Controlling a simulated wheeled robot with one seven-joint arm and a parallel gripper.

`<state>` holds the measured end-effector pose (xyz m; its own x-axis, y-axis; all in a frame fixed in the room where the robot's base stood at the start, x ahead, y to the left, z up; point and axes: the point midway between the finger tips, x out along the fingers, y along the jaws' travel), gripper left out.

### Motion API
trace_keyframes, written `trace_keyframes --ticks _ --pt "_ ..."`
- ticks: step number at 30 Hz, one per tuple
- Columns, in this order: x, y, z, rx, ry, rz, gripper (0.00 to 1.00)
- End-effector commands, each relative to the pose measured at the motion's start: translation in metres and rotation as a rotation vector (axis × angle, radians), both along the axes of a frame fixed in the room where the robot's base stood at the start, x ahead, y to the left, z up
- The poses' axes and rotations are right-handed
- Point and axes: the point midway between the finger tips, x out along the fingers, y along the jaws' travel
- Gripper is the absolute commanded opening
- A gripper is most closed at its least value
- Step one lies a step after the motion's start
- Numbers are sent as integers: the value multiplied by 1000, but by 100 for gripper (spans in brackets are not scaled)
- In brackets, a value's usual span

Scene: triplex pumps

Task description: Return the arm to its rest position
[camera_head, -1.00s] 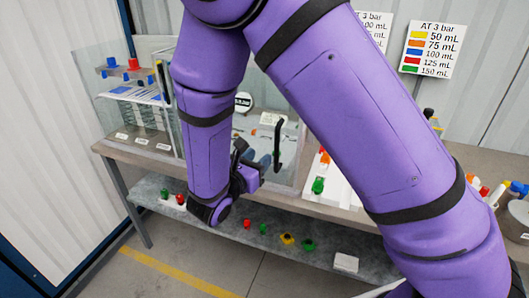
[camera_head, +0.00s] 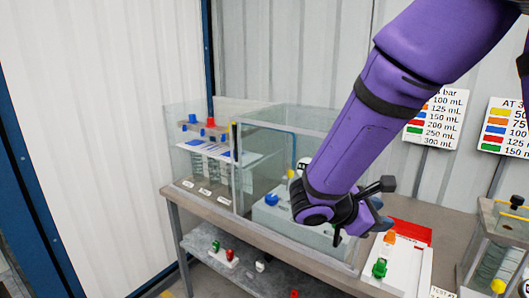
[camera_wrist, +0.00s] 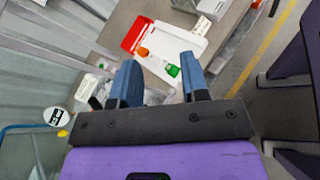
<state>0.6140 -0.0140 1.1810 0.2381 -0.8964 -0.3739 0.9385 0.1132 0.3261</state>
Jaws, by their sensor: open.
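My purple arm (camera_head: 362,130) reaches down from the upper right in the head view. My gripper (camera_head: 378,222) is in front of the glass cabinet's right part, above the table. In the wrist view my gripper (camera_wrist: 160,82) shows two blue fingers spread apart with nothing between them. Beyond the fingers lies a red and white board (camera_wrist: 165,45) with an orange piece (camera_wrist: 143,52) and a green piece (camera_wrist: 173,71) on it. The gripper does not appear to touch them.
A glass cabinet (camera_head: 245,165) stands on the table with blue and red knobs inside. Small coloured parts sit on the lower shelf (camera_head: 205,243). Another glass case (camera_head: 490,250) is at the right. Charts (camera_head: 436,118) hang on the wall.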

Motion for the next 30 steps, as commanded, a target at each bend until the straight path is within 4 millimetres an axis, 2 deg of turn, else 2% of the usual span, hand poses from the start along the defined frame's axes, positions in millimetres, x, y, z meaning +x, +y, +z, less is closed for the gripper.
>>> trace_keyframes --ticks 3,12,20,30 --pt "-21 -24 18 144 -62 -138 41" --pt "-76 -58 52 508 -244 -452 41" --pt "-119 -68 78 824 -444 -688 41" --pt "-164 -63 114 1232 -748 -925 41"
